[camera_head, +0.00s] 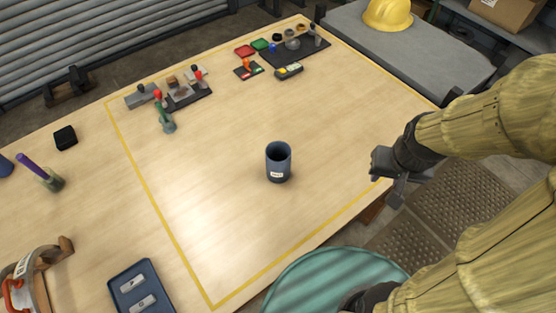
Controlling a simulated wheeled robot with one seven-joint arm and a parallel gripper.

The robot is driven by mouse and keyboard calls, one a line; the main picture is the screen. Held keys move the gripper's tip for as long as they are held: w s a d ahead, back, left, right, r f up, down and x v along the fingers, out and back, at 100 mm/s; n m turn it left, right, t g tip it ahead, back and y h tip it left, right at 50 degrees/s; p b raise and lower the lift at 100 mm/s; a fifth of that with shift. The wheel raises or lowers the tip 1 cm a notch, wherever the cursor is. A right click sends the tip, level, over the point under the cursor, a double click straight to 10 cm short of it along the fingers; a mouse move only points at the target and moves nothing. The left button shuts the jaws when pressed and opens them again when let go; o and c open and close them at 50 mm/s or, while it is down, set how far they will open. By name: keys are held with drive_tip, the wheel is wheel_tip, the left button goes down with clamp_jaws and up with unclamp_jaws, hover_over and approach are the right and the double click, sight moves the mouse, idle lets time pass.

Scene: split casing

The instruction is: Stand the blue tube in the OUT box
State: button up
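A dark blue, open-topped hollow cylinder (278,163) with a small white label stands upright on the wooden table, inside a yellow outline. The label is too small to read. It is the only tube-like blue thing shown whole. I see no box that I can read as OUT. A dark blue tray (141,289) with two grey labelled pieces lies at the lower left; its marks are unreadable. My gripper (386,178) is at the table's right edge, to the right of the cylinder and apart from it. Its fingers are dark and small; their opening is unclear.
Small tools on a dark mat (186,100) stand at the back left; more parts sit on a dark tray (295,51) at the back. The table around the cylinder is clear.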

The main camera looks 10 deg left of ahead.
drive_tip(key=o, duration=0.3)
drive_tip(key=shift+s, duration=0.2)
drive_tip(key=o, duration=0.4)
drive_tip(key=shift+w+a, duration=0.1)
drive_tip(key=shift+a, duration=0.15)
drive_tip(key=shift+c, duration=0.2)
drive_tip(key=o, duration=0.5)
drive_tip(key=w+a+r, duration=0.1)
drive_tip(key=w+a, duration=0.1)
drive_tip(key=a, duration=0.2)
drive_tip(key=w+a+n, duration=0.1)
drive_tip(key=w+a, duration=0.1)
drive_tip(key=a, duration=0.2)
drive_tip(key=w+a+r+n+g+p, duration=0.1)
drive_tip(key=w+a, duration=0.1)
drive_tip(key=a, duration=0.2)
drive_tip(key=shift+w+a+r, duration=0.1)
drive_tip(key=shift+a+r, duration=0.1)
drive_tip(key=shift+r, duration=0.1)
drive_tip(key=shift+c, duration=0.2)
wheel_tip(320, 180, up, 2)
drive_tip(key=n+g, duration=0.2)
hover_over(278, 150)
drive_tip(key=s, duration=0.3)
drive_tip(key=shift+d+p, duration=0.3)
drive_tip(key=shift+p, duration=0.05)
wheel_tip(278, 150, down, 12)
drive_tip(key=shift+f+p, duration=0.1)
drive_tip(key=shift+p, duration=1.05)
